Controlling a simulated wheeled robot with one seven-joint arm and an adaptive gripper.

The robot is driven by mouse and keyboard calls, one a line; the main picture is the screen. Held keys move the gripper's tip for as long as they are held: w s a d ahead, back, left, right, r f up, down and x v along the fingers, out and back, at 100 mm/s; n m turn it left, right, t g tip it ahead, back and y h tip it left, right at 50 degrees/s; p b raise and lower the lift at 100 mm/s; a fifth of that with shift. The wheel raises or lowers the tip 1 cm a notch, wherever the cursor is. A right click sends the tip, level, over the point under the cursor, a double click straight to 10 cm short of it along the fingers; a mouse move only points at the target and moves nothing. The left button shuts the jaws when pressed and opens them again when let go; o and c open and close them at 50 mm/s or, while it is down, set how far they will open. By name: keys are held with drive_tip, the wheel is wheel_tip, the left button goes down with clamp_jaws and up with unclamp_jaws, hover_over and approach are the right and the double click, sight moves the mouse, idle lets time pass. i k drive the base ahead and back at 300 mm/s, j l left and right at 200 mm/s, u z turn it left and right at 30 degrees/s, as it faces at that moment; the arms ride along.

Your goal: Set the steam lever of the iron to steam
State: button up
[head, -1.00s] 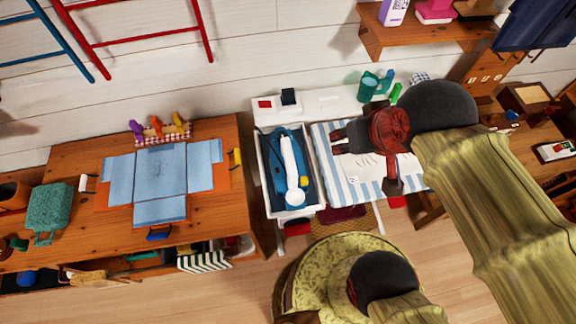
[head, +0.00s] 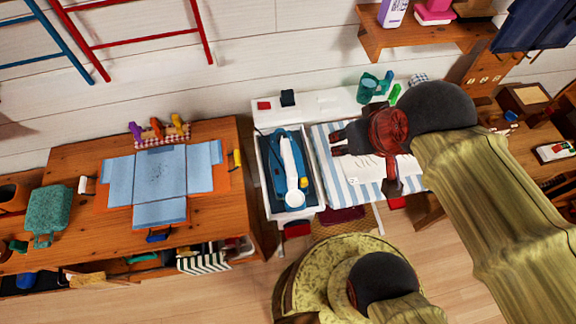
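The iron (head: 291,170), blue with a white handle, lies in a white tray-like rest (head: 264,196) left of the striped ironing surface (head: 330,166). A small yellow part (head: 304,182) shows at its right side, and a round white part is at its near end. I cannot make out the steam lever or its setting. My gripper (head: 343,142) is over the striped surface, just right of the iron and apart from it. Its dark fingers point left toward the iron. They are too small and dark to tell whether they are open or shut.
A wooden table (head: 222,222) with a blue cloth (head: 158,172) stands at left. A green watering can (head: 374,86) and a small dark block (head: 288,97) stand behind the iron. A wooden shelf (head: 420,35) hangs above at right. Floor shows in front.

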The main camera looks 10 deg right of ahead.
sight(304, 181)
drive_tip(key=k+j+z, duration=0.75)
drive_tip(key=k, duration=0.15)
drive_tip(key=k+z, duration=0.4)
drive_tip(key=k, duration=0.1)
